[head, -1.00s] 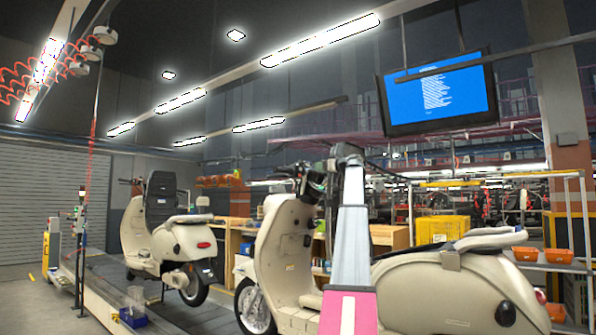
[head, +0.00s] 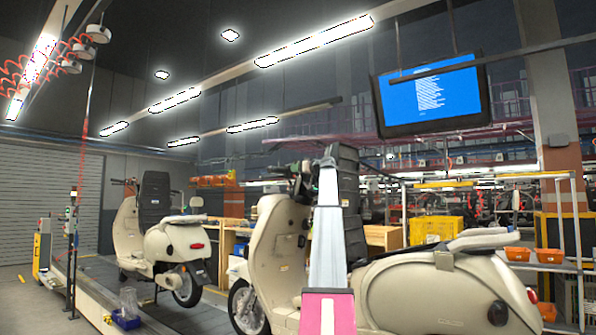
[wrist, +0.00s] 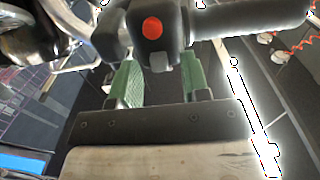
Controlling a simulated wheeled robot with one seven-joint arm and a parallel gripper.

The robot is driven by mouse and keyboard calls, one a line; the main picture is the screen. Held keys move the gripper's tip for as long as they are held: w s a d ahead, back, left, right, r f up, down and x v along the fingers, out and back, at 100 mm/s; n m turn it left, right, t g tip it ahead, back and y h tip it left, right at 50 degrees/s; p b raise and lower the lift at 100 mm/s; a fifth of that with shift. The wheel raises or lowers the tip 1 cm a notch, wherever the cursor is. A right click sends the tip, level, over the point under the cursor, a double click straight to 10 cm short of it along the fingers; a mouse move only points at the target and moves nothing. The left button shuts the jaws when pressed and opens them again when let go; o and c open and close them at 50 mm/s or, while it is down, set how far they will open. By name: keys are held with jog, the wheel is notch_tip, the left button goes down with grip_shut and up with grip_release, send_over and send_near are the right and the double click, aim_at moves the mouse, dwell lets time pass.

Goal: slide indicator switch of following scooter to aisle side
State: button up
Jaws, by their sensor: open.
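The near cream scooter (head: 440,290) stands on the right, with its front and handlebar left of centre. In the wrist view its handlebar grip (wrist: 250,20) runs to the upper right. Beside the grip is a black switch housing (wrist: 168,38) with a red button (wrist: 153,27) and a small grey switch (wrist: 159,62) at its lower edge. My gripper (wrist: 158,74) is open, its green-padded fingers on either side below the housing, with nothing held between them. I cannot tell whether a finger touches the switch. My arm hides part of the scooter in the head view.
Another cream scooter (head: 165,240) stands ahead on the conveyor (head: 90,290) at left. Wooden benches, a yellow crate (head: 438,229) and a rack with orange bins (head: 550,256) stand behind. A screen (head: 432,98) hangs overhead. Floor at far left is clear.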

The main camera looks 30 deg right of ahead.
grip_shut()
jog(key=shift+s+a, duration=0.3)
jog(key=shift+a, duration=0.4)
grip_release()
jog(key=v, duration=1)
jog(key=shift+s, duration=0.35)
jog(key=shift+d, duration=0.1)
